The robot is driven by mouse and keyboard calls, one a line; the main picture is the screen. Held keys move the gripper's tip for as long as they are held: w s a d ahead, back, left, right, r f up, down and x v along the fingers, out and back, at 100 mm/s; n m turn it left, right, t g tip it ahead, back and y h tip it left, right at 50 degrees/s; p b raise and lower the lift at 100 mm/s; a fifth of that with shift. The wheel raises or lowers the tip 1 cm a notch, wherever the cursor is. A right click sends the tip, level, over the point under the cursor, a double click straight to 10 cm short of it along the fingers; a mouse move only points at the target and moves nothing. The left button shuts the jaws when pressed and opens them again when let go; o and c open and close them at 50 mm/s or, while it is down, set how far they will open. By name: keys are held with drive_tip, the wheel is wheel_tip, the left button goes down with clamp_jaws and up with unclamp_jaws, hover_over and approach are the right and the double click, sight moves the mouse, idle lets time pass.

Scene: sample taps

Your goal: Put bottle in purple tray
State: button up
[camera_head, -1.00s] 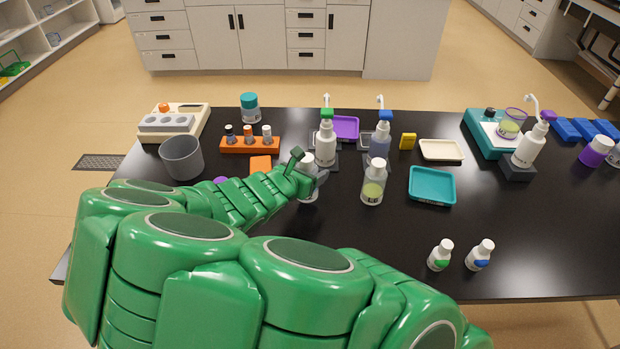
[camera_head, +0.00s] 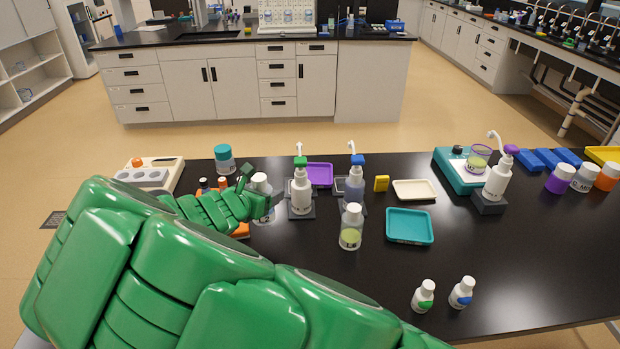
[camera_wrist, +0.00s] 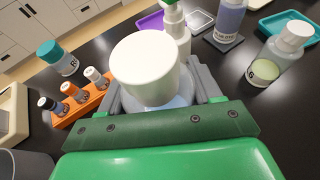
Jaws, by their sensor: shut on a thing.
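My gripper (camera_head: 262,200) is shut on a white-capped bottle (camera_head: 260,184). In the wrist view the bottle's large white cap (camera_wrist: 147,68) fills the middle, with the grey jaws on both sides of its body. The bottle looks upright; I cannot tell whether its base touches the table. The purple tray (camera_head: 319,174) lies flat behind the green-topped pump bottle (camera_head: 300,191), to the right of my gripper. A part of it also shows in the wrist view (camera_wrist: 151,23).
A teal tray (camera_head: 409,226) and cream tray (camera_head: 414,190) lie further right. An orange rack (camera_wrist: 82,104) stands left.

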drive_tip(key=w+a+r+m+g+h, duration=0.1)
drive_tip(key=w+a, duration=0.3)
drive_tip(key=w, duration=0.5)
drive_tip(key=w+a+r+m, duration=0.1)
drive_tip(key=w+a, duration=0.2)
drive_tip(key=w, duration=0.7)
drive_tip(key=w+d+r+m+g+h, duration=0.15)
drive_tip(key=w+d, duration=0.25)
drive_tip(key=d, duration=0.4)
drive_tip(key=w+d+m+g+h, duration=0.2)
drive_tip(key=w+d, duration=0.2)
drive_tip(key=d, duration=0.3)
drive_tip(key=w+d+m+g+h, duration=0.2)
drive_tip(key=w+d, duration=0.2)
drive_tip(key=d, duration=0.4)
drive_tip(key=shift+s+f, duration=0.2)
drive_tip(key=shift+f, duration=4.55)
drive_tip(key=shift+f+y, duration=0.25)
drive_tip(key=shift+f, duration=0.35)
drive_tip(key=o, duration=1.1)
drive_tip(key=shift+a+r, duration=0.1)
drive_tip(key=shift+r, duration=0.05)
